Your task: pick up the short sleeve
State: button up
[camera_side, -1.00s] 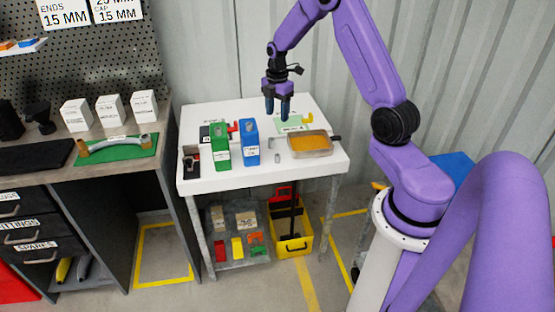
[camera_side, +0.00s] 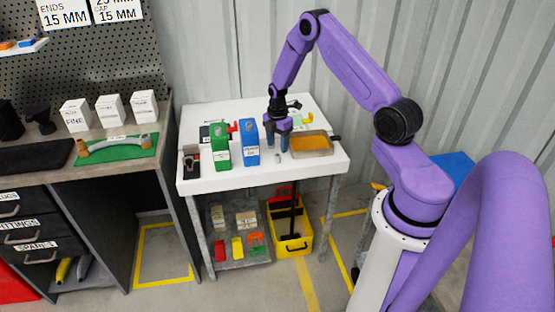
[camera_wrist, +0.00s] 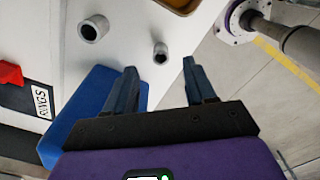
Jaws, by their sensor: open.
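Two small grey sleeves stand on the white table. One sleeve (camera_wrist: 93,28) is upper left in the wrist view; the other sleeve (camera_wrist: 160,52) is just beyond my fingertips, near the line between them. The side view shows one small, squat grey sleeve (camera_side: 277,158) near the front of the table; the other seems hidden behind my fingers. I cannot tell for certain which is the short one. My gripper (camera_side: 277,146) is open and empty, pointing down just right of the blue box (camera_side: 250,142). Its fingers also show in the wrist view (camera_wrist: 160,68).
The blue box (camera_wrist: 90,108) stands close to my left finger in the wrist view. A green box (camera_side: 220,144) stands farther left. A tray with an orange inside (camera_side: 311,144) is close on the right. The table's front strip (camera_side: 265,180) is clear.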

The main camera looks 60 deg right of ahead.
aim_at(278, 156)
jog(key=shift+a+f, duration=0.1)
jog(key=shift+f, duration=2.25)
grip_shut()
jog(key=shift+r, duration=0.1)
